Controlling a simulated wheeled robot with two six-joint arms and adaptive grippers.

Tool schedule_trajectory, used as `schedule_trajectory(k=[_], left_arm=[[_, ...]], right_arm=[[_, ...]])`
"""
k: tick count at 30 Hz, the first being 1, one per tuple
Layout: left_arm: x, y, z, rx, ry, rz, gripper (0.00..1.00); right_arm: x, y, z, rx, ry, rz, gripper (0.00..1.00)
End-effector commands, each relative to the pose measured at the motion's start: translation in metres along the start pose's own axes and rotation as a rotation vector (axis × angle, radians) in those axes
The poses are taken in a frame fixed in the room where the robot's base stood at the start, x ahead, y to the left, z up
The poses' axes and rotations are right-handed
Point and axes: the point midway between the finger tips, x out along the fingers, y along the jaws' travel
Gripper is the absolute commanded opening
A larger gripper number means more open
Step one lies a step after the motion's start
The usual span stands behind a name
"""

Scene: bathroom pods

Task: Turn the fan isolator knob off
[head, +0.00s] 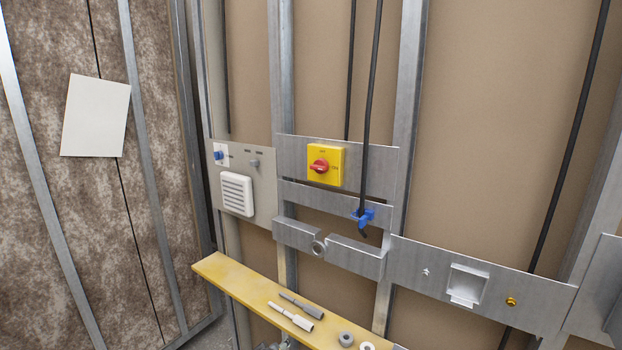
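A yellow isolator box (334,177) is fixed to a metal plate between the wall studs. A red rotary knob (319,166) sits on its front. Small marks stand above and to the right of the knob, too small to read, so I cannot tell its setting. To the left, a light grey panel (262,205) carries a white louvred fan vent (237,194), a blue knob (219,155) and a small grey knob (254,163). I cannot tell from labels which knob is the fan's. Neither of my grippers shows in the head view.
Black cables hang in front of the wall, one through a blue clip (362,217). The space before the yellow box looks clear.

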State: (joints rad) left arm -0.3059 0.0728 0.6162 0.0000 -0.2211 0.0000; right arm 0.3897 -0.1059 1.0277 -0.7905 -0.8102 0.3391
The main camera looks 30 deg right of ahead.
Motion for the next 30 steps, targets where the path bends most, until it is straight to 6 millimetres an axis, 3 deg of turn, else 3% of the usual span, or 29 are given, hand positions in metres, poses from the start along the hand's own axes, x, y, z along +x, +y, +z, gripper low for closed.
schedule_trajectory(k=[1,3,5,6,9,13,15,17,23,30], left_arm=[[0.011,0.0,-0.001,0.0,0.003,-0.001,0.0],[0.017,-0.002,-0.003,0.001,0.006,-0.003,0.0],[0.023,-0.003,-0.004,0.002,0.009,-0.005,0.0],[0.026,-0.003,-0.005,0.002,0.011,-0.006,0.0],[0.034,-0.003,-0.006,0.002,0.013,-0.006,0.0],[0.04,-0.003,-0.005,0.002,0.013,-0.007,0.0],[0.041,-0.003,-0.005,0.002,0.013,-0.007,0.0],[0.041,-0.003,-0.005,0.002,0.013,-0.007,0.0],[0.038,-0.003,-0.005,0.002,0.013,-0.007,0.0],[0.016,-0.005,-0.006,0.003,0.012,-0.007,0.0]], right_arm=[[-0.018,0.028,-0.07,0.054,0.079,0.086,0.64],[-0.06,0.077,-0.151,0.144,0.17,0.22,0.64],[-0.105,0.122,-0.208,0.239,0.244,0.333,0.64],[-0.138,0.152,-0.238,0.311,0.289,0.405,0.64],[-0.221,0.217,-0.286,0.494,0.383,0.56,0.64],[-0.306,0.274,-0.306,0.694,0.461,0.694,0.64],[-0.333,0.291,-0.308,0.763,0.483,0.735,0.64],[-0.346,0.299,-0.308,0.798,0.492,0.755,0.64],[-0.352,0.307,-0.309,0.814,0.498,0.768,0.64],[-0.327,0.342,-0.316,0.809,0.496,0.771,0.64]])
